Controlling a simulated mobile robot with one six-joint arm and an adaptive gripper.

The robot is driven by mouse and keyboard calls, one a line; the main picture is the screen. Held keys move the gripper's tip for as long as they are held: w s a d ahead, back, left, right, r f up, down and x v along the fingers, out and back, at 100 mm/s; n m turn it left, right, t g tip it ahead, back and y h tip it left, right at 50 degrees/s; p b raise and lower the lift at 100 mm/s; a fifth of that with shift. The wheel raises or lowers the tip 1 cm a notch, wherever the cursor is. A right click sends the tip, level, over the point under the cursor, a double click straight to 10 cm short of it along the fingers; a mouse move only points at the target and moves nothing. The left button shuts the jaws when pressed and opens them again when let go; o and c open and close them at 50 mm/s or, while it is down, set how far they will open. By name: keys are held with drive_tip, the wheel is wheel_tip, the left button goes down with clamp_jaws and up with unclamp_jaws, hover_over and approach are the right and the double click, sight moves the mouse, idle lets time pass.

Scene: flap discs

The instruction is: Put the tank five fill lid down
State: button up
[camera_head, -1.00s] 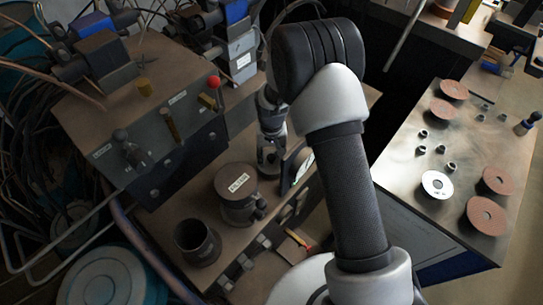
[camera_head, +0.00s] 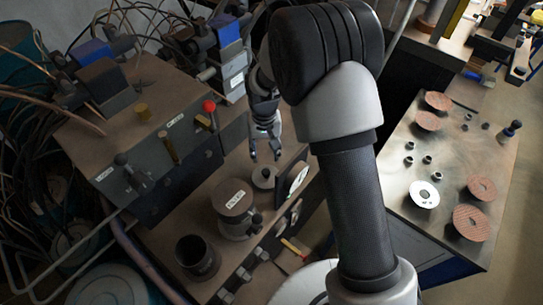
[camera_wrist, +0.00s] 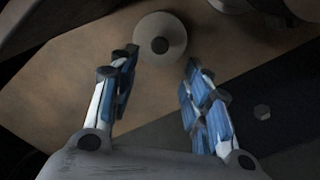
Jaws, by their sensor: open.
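A small round grey lid with a dark centre knob (camera_head: 264,177) lies flat on the brown bench top, behind the labelled canister and beside the upright gauge panel. I take it for the fill lid; no label on it can be read. It also shows in the wrist view (camera_wrist: 160,40), just beyond my fingertips. My gripper (camera_head: 266,156) is above and behind the lid, apart from it. Its two blue-padded fingers stand wide apart in the wrist view (camera_wrist: 159,64), with nothing between them.
The labelled canister (camera_head: 232,197) and an open dark cup (camera_head: 198,256) stand in front. The gauge panel (camera_head: 293,180) rises close right of the lid. A control box with a red knob (camera_head: 209,106) is at left. A metal table with discs (camera_head: 424,193) is at right.

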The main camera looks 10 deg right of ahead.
drive_tip(key=s+d+r+t, duration=0.1)
drive_tip(key=s+d+r, duration=0.25)
drive_tip(key=r, duration=0.65)
drive_tip(key=s+d+r+t, duration=0.15)
drive_tip(key=s+r, duration=0.35)
drive_tip(key=r, duration=0.5)
drive_tip(key=s+d+r+t, duration=0.1)
drive_tip(key=s+d+r, duration=0.1)
drive_tip(key=s, duration=0.7)
drive_tip(key=s+d+r+t, duration=0.1)
drive_tip(key=s+d+r, duration=0.2)
drive_tip(key=s, duration=0.7)
drive_tip(key=shift+s+d+r, duration=0.25)
drive_tip(key=shift+d+r, duration=0.05)
drive_tip(key=shift+r, duration=0.25)
drive_tip(key=shift+c, duration=0.3)
